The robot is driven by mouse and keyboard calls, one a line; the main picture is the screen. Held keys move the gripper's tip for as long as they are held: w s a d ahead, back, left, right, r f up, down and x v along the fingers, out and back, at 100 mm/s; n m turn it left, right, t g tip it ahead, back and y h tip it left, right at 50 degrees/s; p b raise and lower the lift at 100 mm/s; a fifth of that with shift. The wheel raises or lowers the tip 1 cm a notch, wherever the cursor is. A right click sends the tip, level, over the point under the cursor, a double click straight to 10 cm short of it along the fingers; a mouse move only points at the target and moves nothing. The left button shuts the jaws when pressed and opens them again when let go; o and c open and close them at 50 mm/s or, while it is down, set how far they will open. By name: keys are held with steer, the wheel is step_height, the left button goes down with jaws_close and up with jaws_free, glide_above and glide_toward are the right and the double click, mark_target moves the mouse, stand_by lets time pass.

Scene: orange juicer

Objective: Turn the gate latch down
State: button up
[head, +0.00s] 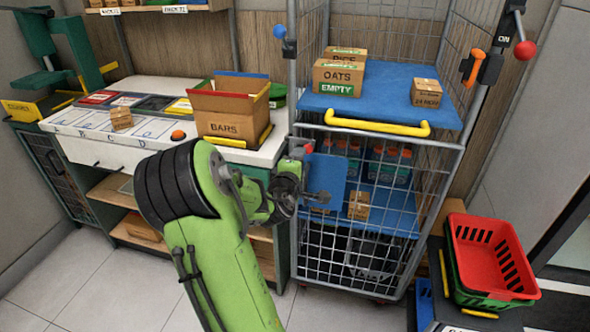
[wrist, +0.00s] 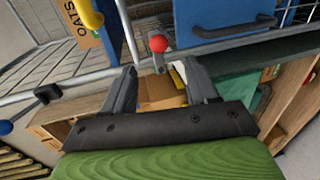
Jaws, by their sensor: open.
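The gate latch shows as a red ball knob (wrist: 158,43) on a short grey lever at the cage gate's edge in the wrist view. In the head view the red knob (head: 308,147) is at the left post of the wire cage, just above my gripper (head: 297,168). In the wrist view my gripper (wrist: 160,68) is open, with one finger on each side of the lever's line. The knob lies just beyond the fingertips, about midway between them. I cannot tell whether either finger touches the lever. The gripper hides part of the latch mounting in the head view.
A blue panel (head: 327,172) with a dark handle is on the gate beside the latch. A yellow bar (head: 376,127) crosses the cage above. The workbench (head: 150,141) is close on the left.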

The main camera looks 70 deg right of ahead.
steer(key=v, duration=0.4)
steer(key=shift+s+a, duration=0.1)
steer(key=shift+a, duration=0.2)
steer(key=w+a+r+m+t+y+p, duration=0.25)
steer(key=w+a+y, duration=0.2)
steer(key=a, duration=0.65)
steer(key=w+a+r+m+t+y+p, duration=0.2)
steer(key=w+a+r+y+p, duration=0.3)
steer(key=a, duration=0.6)
steer(key=s+a+r+y+p, duration=0.1)
steer(key=s+a+y, duration=0.1)
steer(key=a, duration=0.4)
steer(key=s+a+r+n+g+y+p, duration=0.1)
steer(key=s+a+r+y, duration=0.1)
steer(key=s+a, duration=0.3)
steer(key=s+a+r+n+y, duration=0.1)
steer(key=s+a+y, duration=0.1)
steer(key=a, duration=0.6)
steer(key=shift+s+a+r+p, duration=0.4)
steer(key=shift+s, duration=0.5)
steer(key=shift+n, duration=0.25)
